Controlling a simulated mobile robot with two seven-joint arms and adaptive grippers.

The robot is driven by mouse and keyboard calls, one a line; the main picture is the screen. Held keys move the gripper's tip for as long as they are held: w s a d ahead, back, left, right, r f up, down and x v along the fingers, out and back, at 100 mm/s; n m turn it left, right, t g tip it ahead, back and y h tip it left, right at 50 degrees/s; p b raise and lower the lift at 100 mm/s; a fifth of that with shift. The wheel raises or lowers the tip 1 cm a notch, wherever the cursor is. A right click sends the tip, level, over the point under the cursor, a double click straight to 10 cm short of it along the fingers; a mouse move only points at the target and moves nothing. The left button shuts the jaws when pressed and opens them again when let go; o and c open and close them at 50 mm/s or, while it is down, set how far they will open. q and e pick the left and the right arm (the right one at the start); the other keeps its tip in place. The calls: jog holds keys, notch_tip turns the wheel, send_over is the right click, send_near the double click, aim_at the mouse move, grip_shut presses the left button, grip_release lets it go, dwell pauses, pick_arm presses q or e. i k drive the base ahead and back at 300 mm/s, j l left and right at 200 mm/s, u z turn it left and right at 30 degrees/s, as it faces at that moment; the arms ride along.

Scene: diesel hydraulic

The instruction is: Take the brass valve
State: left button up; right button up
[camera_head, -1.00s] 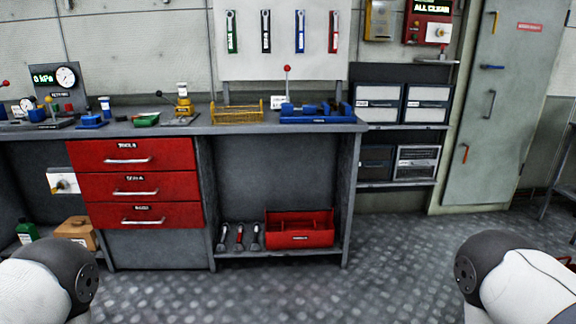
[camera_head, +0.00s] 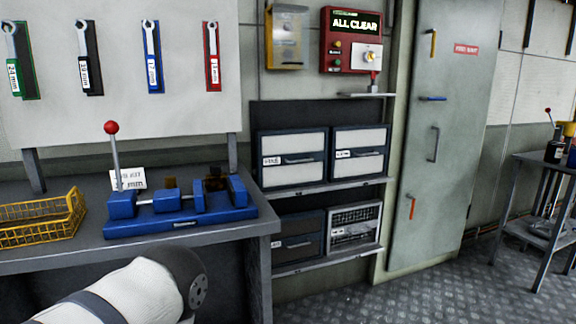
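I cannot make out a brass valve for certain in the head view. Small dark brownish pieces (camera_head: 215,182) stand behind the blue vise-like fixture (camera_head: 180,218) on the workbench, too dim to identify. The fixture has an upright lever with a red ball on top. A white rounded link of one of my arms shows at the bottom left, in front of the bench. Neither of my grippers is in view.
A yellow wire basket (camera_head: 42,218) is on the bench (camera_head: 60,258) at left. Wrenches hang on the white board (camera_head: 115,110). Drawer bins (camera_head: 291,158) fill a shelf. A red ALL CLEAR panel (camera_head: 350,40) is above. A tall cabinet (camera_head: 435,190) and side table (camera_head: 545,205) stand right, with clear floor between.

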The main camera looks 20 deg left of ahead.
aim_at(214, 182)
jog(key=i+l+z, duration=0.1)
jog(key=i+z, duration=0.2)
jog(key=i, duration=0.85)
jog(key=i+j+z, duration=0.15)
jog(key=i+z, duration=0.2)
jog(key=i, duration=0.85)
